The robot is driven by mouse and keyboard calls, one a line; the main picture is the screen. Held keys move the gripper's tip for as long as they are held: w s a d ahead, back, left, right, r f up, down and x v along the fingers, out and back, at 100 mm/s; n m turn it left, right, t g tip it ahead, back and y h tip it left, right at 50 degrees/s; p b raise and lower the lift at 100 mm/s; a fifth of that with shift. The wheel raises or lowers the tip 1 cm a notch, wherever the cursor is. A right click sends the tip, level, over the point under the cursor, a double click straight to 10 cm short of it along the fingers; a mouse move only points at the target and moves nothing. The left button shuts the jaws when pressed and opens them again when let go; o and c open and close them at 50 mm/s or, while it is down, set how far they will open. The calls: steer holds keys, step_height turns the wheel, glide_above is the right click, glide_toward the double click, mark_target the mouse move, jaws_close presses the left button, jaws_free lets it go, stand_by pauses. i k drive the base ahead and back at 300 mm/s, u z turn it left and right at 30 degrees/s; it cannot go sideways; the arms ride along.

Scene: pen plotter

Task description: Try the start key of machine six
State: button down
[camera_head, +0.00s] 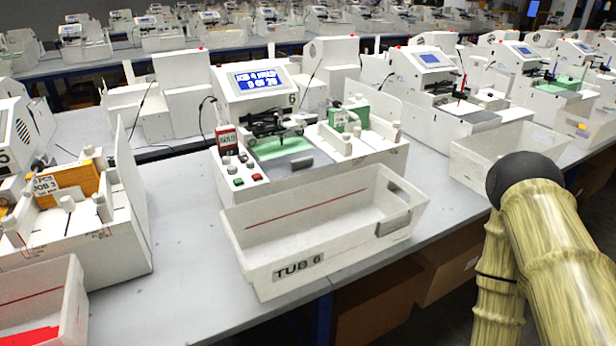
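Machine six (300,170) stands in the middle of the table, white, with a "6" beside its lit blue screen (260,79). The screen seems to read "JOB 4 HELD" and "0 OF 20". A red and white device or tag (227,138) stands behind the keys. My gripper is out of view; only my arm shows at the right.
An empty white tub marked "TUB 6" (298,271) stands in front of machine six. Another machine with orange blocks (68,182) is at the left, and more machines are at the right and behind. Bare tabletop (180,225) lies left of the tub.

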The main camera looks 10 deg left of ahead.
mark_target(239, 181)
steer(key=z, duration=1.1)
steer(key=k, duration=1.25)
steer(key=u, duration=1.8)
steer(key=i, duration=0.5)
steer(key=z, duration=0.05)
